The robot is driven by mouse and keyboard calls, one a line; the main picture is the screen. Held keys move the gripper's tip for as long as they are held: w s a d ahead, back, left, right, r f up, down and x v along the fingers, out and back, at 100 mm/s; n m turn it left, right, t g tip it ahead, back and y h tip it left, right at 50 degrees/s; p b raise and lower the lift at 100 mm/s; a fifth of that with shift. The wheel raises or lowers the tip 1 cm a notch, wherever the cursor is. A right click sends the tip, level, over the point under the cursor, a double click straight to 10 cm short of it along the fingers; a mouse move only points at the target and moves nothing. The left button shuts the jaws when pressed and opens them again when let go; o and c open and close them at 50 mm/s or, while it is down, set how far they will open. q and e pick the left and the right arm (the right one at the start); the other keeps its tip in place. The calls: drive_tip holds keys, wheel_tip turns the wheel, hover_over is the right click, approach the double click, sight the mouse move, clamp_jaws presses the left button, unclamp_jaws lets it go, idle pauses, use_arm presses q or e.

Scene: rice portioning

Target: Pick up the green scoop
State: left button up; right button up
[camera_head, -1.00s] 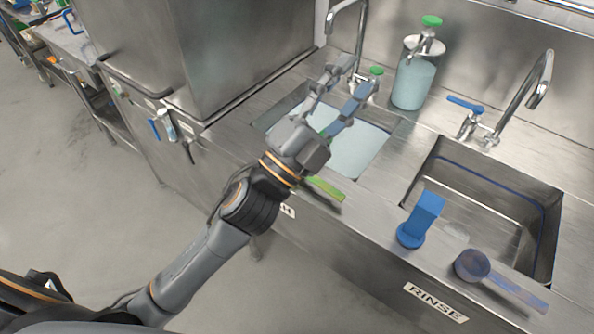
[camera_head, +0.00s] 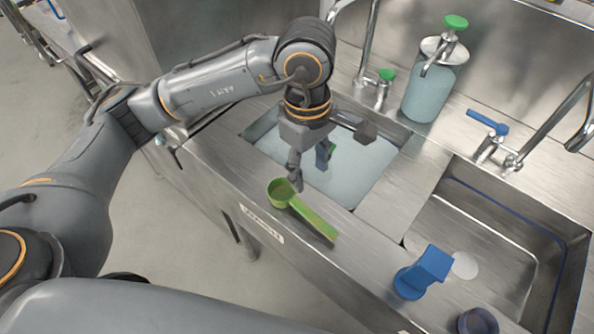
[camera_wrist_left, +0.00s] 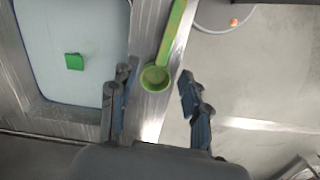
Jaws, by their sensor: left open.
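The green scoop (camera_head: 305,212) lies on the steel front ledge of the left sink, its round cup at the left and its handle running toward the lower right. My left gripper (camera_head: 311,172) points down over the ledge and sink edge, just above the scoop's cup. In the left wrist view the scoop's cup (camera_wrist_left: 155,78) shows between and a little beyond the two spread fingers of the gripper (camera_wrist_left: 156,105). The gripper is open and holds nothing. My right gripper is in no view.
The left sink (camera_head: 262,131) holds pale water; a small green object (camera_wrist_left: 74,62) shows there in the wrist view. A soap dispenser (camera_head: 425,92) and taps stand behind.

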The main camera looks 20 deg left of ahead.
use_arm(q)
drive_tip(key=w+a, duration=0.1)
drive_tip(key=p, duration=0.2)
hover_over(302, 207)
drive_tip(key=shift+y, duration=0.3)
drive_tip(key=f, duration=0.6)
drive_tip(key=shift+w+a+f, duration=0.2)
drive_tip(key=shift+w+a, duration=0.05)
drive_tip(key=shift+w, duration=0.05)
wheel_tip(302, 207, down, 3)
drive_tip(key=shift+s+d+r+p, duration=0.1)
drive_tip(key=shift+s+d+p, duration=0.05)
drive_tip(key=shift+p, duration=0.5)
drive_tip(key=f+p, duration=0.1)
drive_tip(key=f, duration=0.2)
drive_tip(key=shift+s+d+f, duration=0.1)
drive_tip(key=shift+s+f, duration=0.1)
drive_tip(key=shift+f, duration=0.2)
drive_tip(key=c, duration=1)
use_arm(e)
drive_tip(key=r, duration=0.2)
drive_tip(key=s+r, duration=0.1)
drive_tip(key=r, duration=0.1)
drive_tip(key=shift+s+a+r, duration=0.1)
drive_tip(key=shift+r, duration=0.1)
